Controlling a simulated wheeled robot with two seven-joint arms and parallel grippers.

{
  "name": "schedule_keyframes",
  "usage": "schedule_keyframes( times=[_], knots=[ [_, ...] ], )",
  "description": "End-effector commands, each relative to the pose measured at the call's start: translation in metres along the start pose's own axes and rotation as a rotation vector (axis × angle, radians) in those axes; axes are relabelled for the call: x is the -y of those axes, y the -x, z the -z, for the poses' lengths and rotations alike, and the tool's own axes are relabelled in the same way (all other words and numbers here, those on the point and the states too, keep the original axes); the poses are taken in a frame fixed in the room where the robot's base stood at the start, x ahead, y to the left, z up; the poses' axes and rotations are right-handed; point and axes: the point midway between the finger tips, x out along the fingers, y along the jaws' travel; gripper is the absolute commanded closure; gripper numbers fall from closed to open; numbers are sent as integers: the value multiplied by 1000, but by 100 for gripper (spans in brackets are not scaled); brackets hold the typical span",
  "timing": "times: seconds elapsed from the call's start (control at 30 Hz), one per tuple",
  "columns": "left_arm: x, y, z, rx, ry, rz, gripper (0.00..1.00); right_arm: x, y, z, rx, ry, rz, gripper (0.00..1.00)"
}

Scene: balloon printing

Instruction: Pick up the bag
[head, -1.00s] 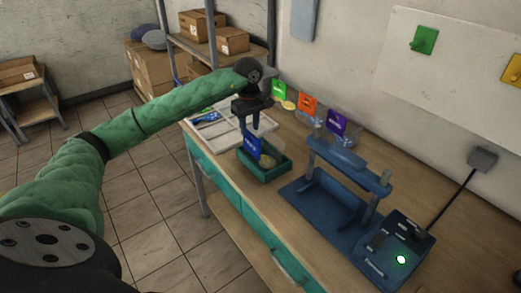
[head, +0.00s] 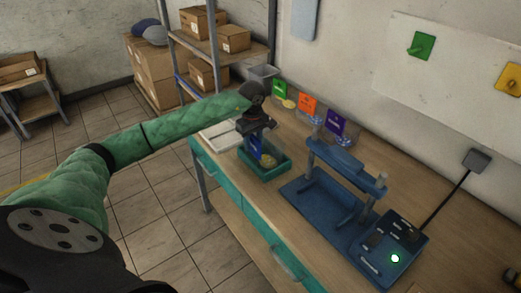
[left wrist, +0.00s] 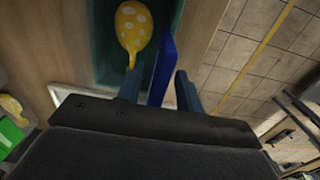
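A blue bag card (head: 254,146) with pale lettering stands upright in a teal tray (head: 286,169) on the workbench. A yellow balloon with pale spots (left wrist: 133,28) lies in the tray beside the card; whether it is inside a clear bag, I cannot tell. My left gripper (head: 259,141) points down over the tray. In the left wrist view the blue card (left wrist: 161,68) stands edge-on between the two fingers, with narrow gaps beside it, so the gripper looks open around it. My right gripper is not in view.
Green (head: 280,89), orange (head: 307,103) and purple (head: 334,121) cards stand along the wall. A blue press frame (head: 345,158) and a control box with a lit button (head: 395,258) stand to the right. A white tray (head: 222,131) lies behind my arm.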

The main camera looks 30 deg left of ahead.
Motion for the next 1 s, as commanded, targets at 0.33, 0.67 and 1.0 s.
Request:
schedule_keyframes(
  times=[0.33,0.67,1.0],
  knots=[
    [0,0,0,0,0,0,99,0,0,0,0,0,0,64],
    [0,1,0,0,0,0,100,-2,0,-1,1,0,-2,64],
    [6,41,8,-3,10,-3,100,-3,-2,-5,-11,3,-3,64]
  ],
)
